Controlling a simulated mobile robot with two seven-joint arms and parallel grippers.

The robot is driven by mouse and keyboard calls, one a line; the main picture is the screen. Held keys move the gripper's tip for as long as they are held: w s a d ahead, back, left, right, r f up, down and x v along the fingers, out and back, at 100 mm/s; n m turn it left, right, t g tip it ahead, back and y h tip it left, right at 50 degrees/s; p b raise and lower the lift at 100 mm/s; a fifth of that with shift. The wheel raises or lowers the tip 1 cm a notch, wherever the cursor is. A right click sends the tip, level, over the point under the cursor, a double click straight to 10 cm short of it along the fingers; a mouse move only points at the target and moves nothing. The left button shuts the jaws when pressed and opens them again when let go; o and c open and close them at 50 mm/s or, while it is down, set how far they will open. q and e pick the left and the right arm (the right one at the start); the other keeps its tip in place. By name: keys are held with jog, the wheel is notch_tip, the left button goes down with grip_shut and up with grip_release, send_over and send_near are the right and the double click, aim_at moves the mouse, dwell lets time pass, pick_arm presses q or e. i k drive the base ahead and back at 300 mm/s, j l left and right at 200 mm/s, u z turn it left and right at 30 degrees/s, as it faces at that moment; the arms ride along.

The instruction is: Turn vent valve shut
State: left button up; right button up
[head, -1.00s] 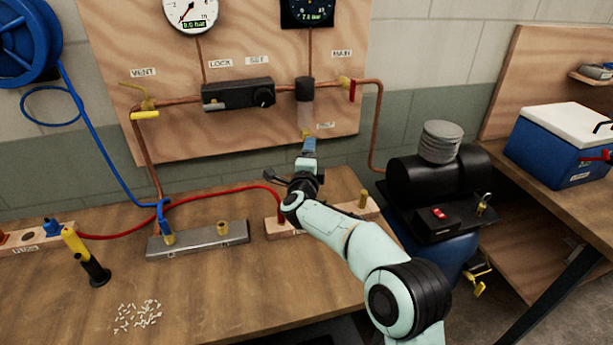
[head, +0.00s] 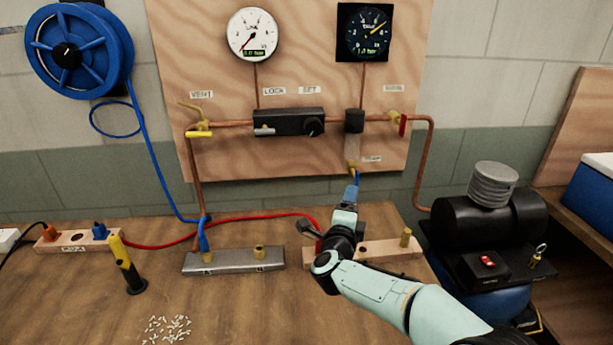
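The vent valve (head: 203,126) sits at the left end of the copper pipe on the wooden wall panel, under a VENT label (head: 202,95). Its yellow handle (head: 198,134) lies roughly horizontal, along the pipe. An open pipe end sticks up to the left above it. My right gripper (head: 351,190) is well to the right of and below the vent valve, close under the yellow drain fitting (head: 352,169) below the clear filter bowl. It is seen from behind. Whether its fingers are apart, or touch the fitting, I cannot tell. My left gripper is not in view.
A black lock and set regulator (head: 289,122) is on the pipe, with a red main valve handle (head: 403,125) further right. Two gauges (head: 252,34) (head: 364,33) hang above. A blue hose (head: 151,153) runs down left of the panel. Manifold blocks (head: 233,262) stand on the bench.

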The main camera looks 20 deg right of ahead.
aim_at(201, 133)
jog(key=k, duration=1)
